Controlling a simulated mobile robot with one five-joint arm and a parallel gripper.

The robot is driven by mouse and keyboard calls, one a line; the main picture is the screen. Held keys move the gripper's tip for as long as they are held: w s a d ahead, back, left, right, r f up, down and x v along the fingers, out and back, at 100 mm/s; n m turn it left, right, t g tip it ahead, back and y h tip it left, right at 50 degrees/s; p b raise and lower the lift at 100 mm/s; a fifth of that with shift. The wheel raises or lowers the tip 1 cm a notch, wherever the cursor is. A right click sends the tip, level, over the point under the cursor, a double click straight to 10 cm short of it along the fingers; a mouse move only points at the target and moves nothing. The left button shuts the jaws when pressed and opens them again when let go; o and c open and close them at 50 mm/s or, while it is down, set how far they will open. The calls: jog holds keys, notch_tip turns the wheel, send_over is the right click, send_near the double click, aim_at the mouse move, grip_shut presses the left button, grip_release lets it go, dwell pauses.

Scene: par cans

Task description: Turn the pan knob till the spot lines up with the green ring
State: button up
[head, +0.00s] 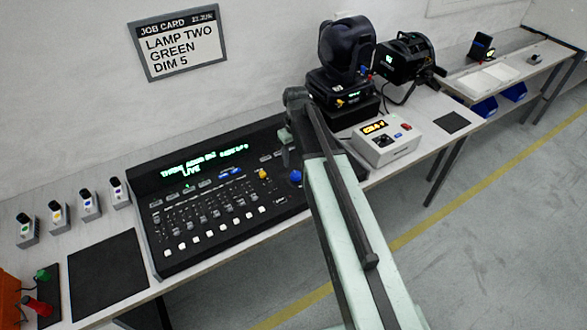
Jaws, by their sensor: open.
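The black lighting console (218,190) lies on the bench with a lit green-text display (203,160). Near its right end stand a yellow knob (264,174) and a blue knob (296,176); I cannot read which is the pan knob. My gripper (289,158) is just above the blue knob, largely hidden by my arm, open, with nothing seen in it. Contact with a knob cannot be told. The dark moving-head lamp (346,52) stands behind the console on a black base. No light spot or green ring is distinguishable.
A job card (177,42) on the wall reads LAMP TWO, GREEN, DIM 5. A white control box (387,145) sits right of my arm. A black par can (405,57) is behind it. Several small coloured-button units line the left. A dark mat (108,274) is bare.

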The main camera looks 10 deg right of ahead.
aim_at(296, 174)
notch_tip(296, 174, down, 8)
jog(key=b, duration=0.8)
jog(key=shift+f, duration=0.1)
